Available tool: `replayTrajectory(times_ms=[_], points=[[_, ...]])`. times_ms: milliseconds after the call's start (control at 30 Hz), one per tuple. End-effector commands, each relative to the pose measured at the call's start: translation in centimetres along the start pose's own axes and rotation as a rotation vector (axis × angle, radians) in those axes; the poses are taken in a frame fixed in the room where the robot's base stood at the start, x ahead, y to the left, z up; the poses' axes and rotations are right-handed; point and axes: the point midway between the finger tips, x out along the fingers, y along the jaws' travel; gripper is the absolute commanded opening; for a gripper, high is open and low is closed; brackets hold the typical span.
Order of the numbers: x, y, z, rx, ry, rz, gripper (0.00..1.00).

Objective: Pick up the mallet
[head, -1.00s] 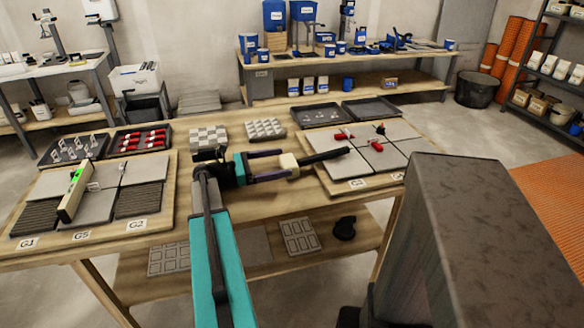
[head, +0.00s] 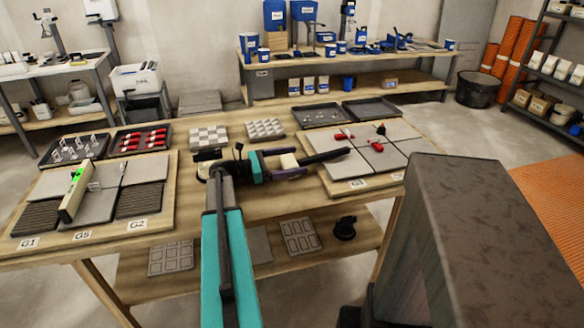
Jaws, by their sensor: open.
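The mallet lies on the wooden table, with a pale block head (head: 289,161) and a dark handle (head: 325,156) that points right to the edge of the right tile board. My gripper (head: 298,161) is open, reaching in from the left. Its two dark fingers lie on the far and near sides of the mallet head in the picture. Whether they touch it or sit at its height cannot be told. The near finger hides part of the mallet's lower edge.
The right tile board (head: 336,186) holds grey tiles with red pieces. The left board (head: 165,213) holds tiles and a level (head: 72,200). Trays of clips (head: 72,164) and red wedges (head: 140,153) stand behind. Sample tiles (head: 208,137) lie at the back; bare wood shows in front.

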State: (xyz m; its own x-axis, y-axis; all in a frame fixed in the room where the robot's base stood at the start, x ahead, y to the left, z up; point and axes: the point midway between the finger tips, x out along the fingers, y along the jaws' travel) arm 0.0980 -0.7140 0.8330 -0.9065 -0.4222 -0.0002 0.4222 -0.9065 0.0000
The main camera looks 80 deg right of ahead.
Motion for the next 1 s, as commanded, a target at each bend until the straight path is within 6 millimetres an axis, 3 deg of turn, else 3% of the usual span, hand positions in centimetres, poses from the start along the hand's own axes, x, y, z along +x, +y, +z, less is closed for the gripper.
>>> replayTrajectory(times_ms=[500,900,1000], points=[[0.07,-0.02,0.0,0.0,0.0,-0.001,0.92],[0.11,-0.05,0.1,0.001,-0.002,-0.002,0.28],[0.12,-0.06,0.09,0.001,-0.002,-0.002,0.28]])
